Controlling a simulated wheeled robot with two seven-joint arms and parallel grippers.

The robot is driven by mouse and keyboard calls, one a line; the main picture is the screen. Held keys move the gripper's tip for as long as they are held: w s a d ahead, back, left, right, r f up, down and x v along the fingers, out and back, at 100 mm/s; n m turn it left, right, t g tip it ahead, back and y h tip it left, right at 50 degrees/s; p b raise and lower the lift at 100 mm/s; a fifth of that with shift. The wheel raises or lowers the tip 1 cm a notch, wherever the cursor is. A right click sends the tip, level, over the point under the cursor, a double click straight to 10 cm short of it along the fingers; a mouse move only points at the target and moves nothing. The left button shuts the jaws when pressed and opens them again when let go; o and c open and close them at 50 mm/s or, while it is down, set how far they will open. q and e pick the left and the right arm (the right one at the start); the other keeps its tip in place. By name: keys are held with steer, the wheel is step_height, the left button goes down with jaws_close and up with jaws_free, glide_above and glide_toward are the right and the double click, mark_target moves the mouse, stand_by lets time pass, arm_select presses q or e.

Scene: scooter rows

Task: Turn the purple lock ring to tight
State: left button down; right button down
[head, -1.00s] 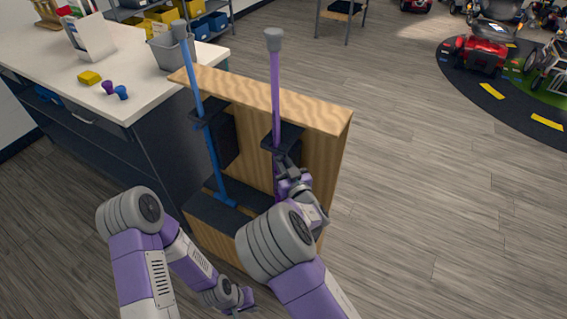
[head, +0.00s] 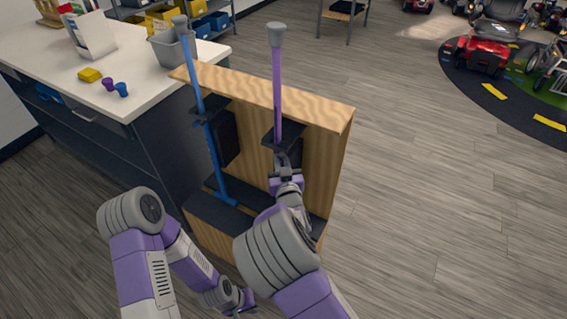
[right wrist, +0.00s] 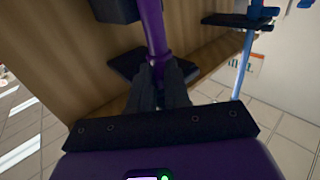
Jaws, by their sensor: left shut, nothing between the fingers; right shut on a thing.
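The purple cane (head: 277,85) stands upright in the wooden stand (head: 250,95), its grey tip up. In the right wrist view the purple lock ring (right wrist: 161,57) shows as a wider band on the shaft (right wrist: 150,25), right at my fingertips. My right gripper (head: 285,157) is shut around the purple piece at the ring; its dark fingers also show in the wrist view (right wrist: 160,80). They hide part of the ring, and I cannot read any tight mark. My left gripper (head: 245,299) is shut and empty, low in front of the stand.
A blue cane (head: 201,95) stands in the same stand to the left. Dark holders (head: 283,135) stick out from the board. A white-topped counter (head: 60,70) is at the left.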

steer(key=shift+w+a+m+g+h+p, duration=0.1)
steer(key=shift+a+m+g+h+p, duration=0.35)
steer(key=shift+m+h, duration=1.1)
steer(key=shift+w+a+m+g+h+p, duration=0.15)
steer(key=shift+a+m+h+p, duration=0.65)
steer(key=shift+h, duration=1.4)
steer(key=shift+w+a+m+g+h+p, duration=0.1)
steer(key=shift+a+m+g+h+p, duration=0.3)
steer(key=shift+m+h, duration=1.2)
steer(key=shift+a+h, duration=0.15)
steer(key=shift+h, duration=0.3)
steer(key=shift+r, duration=0.1)
steer(key=c, duration=1.1)
jaws_free()
